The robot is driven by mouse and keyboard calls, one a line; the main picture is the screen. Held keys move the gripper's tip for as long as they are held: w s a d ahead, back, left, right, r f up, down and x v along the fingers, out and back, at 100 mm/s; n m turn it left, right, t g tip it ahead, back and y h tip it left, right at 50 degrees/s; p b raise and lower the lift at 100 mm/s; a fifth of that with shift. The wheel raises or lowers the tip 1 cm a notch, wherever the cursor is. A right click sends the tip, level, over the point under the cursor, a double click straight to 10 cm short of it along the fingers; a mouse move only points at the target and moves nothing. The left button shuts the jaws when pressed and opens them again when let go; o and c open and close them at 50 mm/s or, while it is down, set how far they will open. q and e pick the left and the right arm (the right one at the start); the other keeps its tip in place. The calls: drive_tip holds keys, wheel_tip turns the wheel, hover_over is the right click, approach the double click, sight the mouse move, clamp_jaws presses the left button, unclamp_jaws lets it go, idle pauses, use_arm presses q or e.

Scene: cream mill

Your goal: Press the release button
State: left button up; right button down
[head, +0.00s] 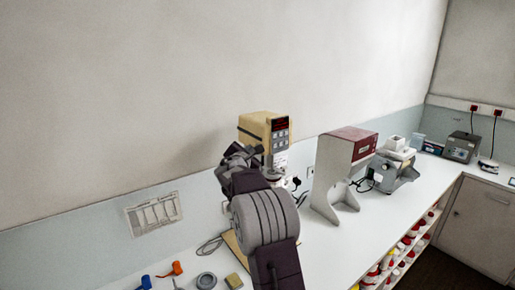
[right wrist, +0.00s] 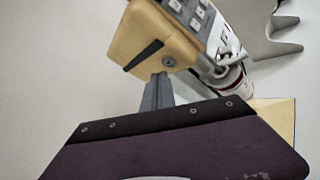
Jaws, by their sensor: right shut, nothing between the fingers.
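The cream mill (head: 254,124) stands on the bench against the wall, with a dark display and grey keys on its front panel (head: 281,135). My right gripper (head: 256,151) is in front of its left side, and my arm hides much of its lower part. In the right wrist view the mill's cream housing (right wrist: 150,35) fills the upper middle. My right gripper's shut fingers (right wrist: 158,78) point at its lower edge, close to a small round grey part (right wrist: 169,62). I cannot tell whether they touch, or whether that part is the release button. My left gripper is not in view.
A red-topped grey machine (head: 350,146) and a grey device (head: 392,172) stand to the right on the white bench. Small tools and a grey ring (head: 206,279) lie at the front left. Bottles fill shelves under the bench.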

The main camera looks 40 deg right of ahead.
drive_tip(key=shift+d, duration=0.45)
drive_tip(key=shift+s+d+b, duration=0.1)
drive_tip(key=shift+d+b, duration=0.2)
drive_tip(key=shift+b, duration=0.1)
idle(0.5)
drive_tip(key=shift+a, duration=0.75)
drive_tip(key=a, duration=0.3)
drive_tip(key=a+b, duration=0.1)
drive_tip(key=a, duration=0.1)
drive_tip(key=shift+w, duration=0.4)
